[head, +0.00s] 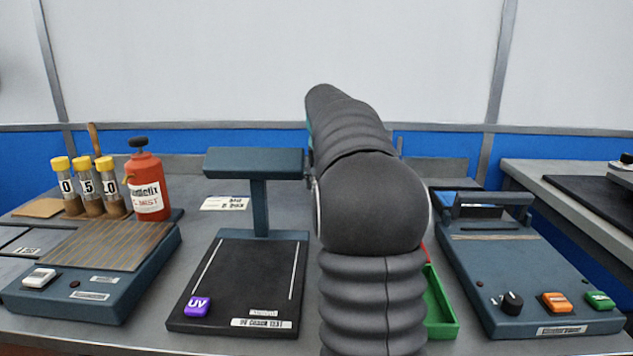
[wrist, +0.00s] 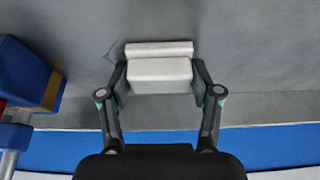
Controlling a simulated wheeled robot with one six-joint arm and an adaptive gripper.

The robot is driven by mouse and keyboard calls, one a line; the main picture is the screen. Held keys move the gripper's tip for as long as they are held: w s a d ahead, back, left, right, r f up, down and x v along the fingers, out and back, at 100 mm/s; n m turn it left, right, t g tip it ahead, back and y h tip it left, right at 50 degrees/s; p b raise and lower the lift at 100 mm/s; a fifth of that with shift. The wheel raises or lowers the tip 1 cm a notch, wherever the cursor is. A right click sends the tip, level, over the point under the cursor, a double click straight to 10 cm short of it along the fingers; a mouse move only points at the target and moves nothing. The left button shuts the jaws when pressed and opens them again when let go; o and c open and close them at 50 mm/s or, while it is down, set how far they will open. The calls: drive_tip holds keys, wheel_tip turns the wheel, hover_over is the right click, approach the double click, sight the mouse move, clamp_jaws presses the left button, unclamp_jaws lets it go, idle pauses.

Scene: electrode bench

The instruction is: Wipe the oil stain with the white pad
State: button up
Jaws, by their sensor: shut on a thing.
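The white pad (wrist: 160,72) is between the fingertips of my gripper (wrist: 158,80) in the wrist view. The gripper is shut on it, one finger at each side. The pad shows as a thick block with a thinner white strip along its far edge. It is over grey bench surface; I cannot tell whether it touches it. In the head view my arm hides the gripper and the pad. I cannot make out an oil stain in either view; only faint thin dark lines show beside the pad's upper left corner in the wrist view.
A blue block-shaped fixture (wrist: 22,75) stands left in the wrist view. In the head view, a UV lamp stand (head: 258,190), a ribbed plate unit (head: 105,245), a red bottle (head: 148,188), a green tray (head: 441,310) and a control unit (head: 520,270) crowd the bench.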

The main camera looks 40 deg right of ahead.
drive_tip(key=shift+s+d+f, duration=0.1)
drive_tip(key=shift+s+d, duration=0.45)
drive_tip(key=shift+d, duration=0.15)
drive_tip(key=shift+s+d, duration=0.5)
drive_tip(key=shift+d, duration=0.2)
drive_tip(key=shift+s+d, duration=0.95)
drive_tip(key=shift+d, duration=0.25)
drive_tip(key=shift+w+a, duration=1)
drive_tip(key=shift+a, duration=0.3)
drive_tip(key=shift+w+a, duration=0.95)
drive_tip(key=shift+a, duration=0.35)
drive_tip(key=shift+w+a, duration=0.95)
drive_tip(key=shift+a, duration=0.25)
drive_tip(key=shift+r, duration=0.25)
drive_tip(key=shift+r, duration=2.9)
